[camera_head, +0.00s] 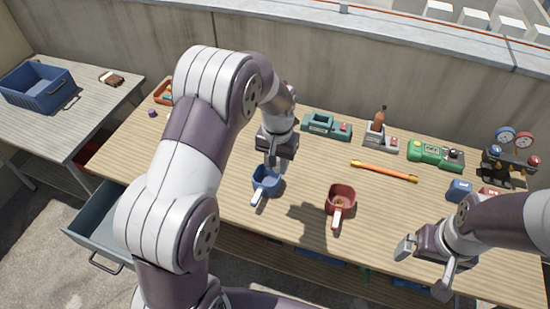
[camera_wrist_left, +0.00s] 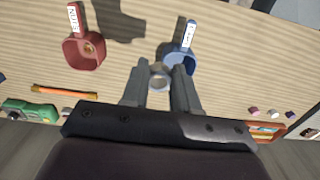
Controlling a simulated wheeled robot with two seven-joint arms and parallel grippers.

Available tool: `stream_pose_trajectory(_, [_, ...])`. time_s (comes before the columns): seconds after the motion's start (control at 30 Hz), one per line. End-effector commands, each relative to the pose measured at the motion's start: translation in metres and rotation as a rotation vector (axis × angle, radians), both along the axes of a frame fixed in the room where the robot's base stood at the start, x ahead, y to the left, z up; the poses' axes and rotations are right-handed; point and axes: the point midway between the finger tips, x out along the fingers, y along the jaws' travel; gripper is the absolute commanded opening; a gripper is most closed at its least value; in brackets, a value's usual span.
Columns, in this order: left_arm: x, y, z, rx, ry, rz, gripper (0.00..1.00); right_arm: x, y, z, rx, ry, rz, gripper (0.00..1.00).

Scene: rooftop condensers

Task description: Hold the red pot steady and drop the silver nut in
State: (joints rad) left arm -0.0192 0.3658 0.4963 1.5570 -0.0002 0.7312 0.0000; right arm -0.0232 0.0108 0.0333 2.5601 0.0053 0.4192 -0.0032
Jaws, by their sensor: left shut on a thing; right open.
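The red pot (camera_head: 340,200) stands on the wooden bench right of the blue pot, its handle toward me. A small brown piece lies inside it. The red pot also shows at upper left in the left wrist view (camera_wrist_left: 84,52), with a white label on its handle. My left gripper (camera_head: 271,163) is shut on the silver nut (camera_wrist_left: 159,76), beside or above the blue pot (camera_head: 265,186); the height is hard to tell. In the head view the nut cannot be made out. My right gripper (camera_head: 424,268) is open and empty near the bench's front edge, right of the red pot.
An orange rod (camera_head: 384,171) lies behind and right of the red pot. A green meter (camera_head: 434,154), a teal device (camera_head: 326,127) and a gauge set (camera_head: 511,155) line the back. A blue crate (camera_head: 38,86) sits on the left table. Bench between red pot and right gripper is clear.

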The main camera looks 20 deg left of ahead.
Motion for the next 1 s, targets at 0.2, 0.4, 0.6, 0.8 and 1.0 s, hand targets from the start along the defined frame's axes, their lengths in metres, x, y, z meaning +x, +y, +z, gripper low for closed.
stream_pose_trajectory(0.2, [0.02,-0.058,-0.021,0.001,0.016,-0.136,0.0,0.0,0.0,0.0,0.0,0.0,0.0,1.0])
stream_pose_trajectory(0.4, [0.054,-0.138,-0.027,-0.001,0.0,-0.325,0.0,0.0,0.0,0.0,0.0,0.0,0.0,1.0])
stream_pose_trajectory(0.6, [0.075,-0.178,-0.015,-0.004,-0.023,-0.435,0.0,0.0,0.0,0.0,0.0,0.0,0.0,1.0])
stream_pose_trajectory(0.8, [0.075,-0.177,-0.017,-0.002,-0.007,-0.464,0.0,0.0,0.0,0.0,0.0,0.0,0.0,1.0])
stream_pose_trajectory(1.0, [0.075,-0.177,-0.062,-0.002,-0.006,-0.464,0.0,0.0,0.0,0.0,0.0,0.0,0.0,1.0])
